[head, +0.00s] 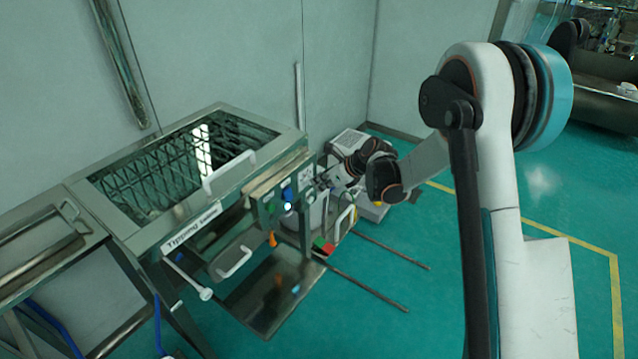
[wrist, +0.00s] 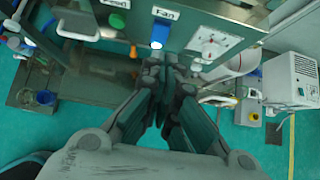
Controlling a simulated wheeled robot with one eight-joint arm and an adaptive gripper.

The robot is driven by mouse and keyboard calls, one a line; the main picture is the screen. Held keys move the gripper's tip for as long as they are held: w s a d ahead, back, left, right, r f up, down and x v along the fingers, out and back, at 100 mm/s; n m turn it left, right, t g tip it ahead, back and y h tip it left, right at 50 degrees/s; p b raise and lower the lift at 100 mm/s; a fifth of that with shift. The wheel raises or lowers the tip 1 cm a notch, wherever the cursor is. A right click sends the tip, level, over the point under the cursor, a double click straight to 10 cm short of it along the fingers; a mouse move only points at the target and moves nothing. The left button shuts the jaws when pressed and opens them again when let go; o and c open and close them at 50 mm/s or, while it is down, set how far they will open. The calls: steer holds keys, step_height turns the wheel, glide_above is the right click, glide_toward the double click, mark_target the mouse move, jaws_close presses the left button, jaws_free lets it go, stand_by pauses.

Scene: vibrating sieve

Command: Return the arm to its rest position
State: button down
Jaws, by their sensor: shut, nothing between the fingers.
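My arm reaches from the right of the head view toward the front panel of the tipping sieve (head: 265,187). My gripper (head: 322,181) is close to that panel, small and partly hidden by its own wrist. In the wrist view my gripper (wrist: 170,62) has its fingers together with nothing between them. The blue Fan button (wrist: 160,36) is just beyond and left of the fingertips; it also shows in the head view (head: 288,195). I cannot tell whether the fingertips touch the panel. A dial (wrist: 210,46) is right of the fingers.
A green button (wrist: 117,20) is left of the Fan button. A white boxed unit (wrist: 290,80) stands to the right. The sieve's white handles (head: 229,172) stick out. A metal bench (head: 45,245) is at the left. Open green floor (head: 420,285) lies right of the sieve.

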steer(key=s+d+r+n+h, duration=0.2)
steer(key=s+d+r+n, duration=0.3)
steer(key=s+r, duration=0.4)
steer(key=s+d+r+n+h, duration=0.2)
steer(key=s+d+r+n, duration=0.1)
steer(key=s+r+n, duration=0.6)
steer(key=s+d+n+h, duration=0.1)
steer(key=s+d+n, duration=0.1)
steer(key=s+n, duration=0.2)
steer(key=s+d+r+n+t+h, duration=0.1)
steer(key=s+d+n, duration=0.2)
steer(key=s, duration=0.8)
steer(key=s+d+n+h, duration=0.1)
steer(key=s+d+n, duration=0.2)
steer(key=s, duration=0.4)
steer(key=shift+s+r+n+t, duration=0.2)
steer(key=shift+n+t, duration=0.2)
steer(key=shift+n, duration=0.4)
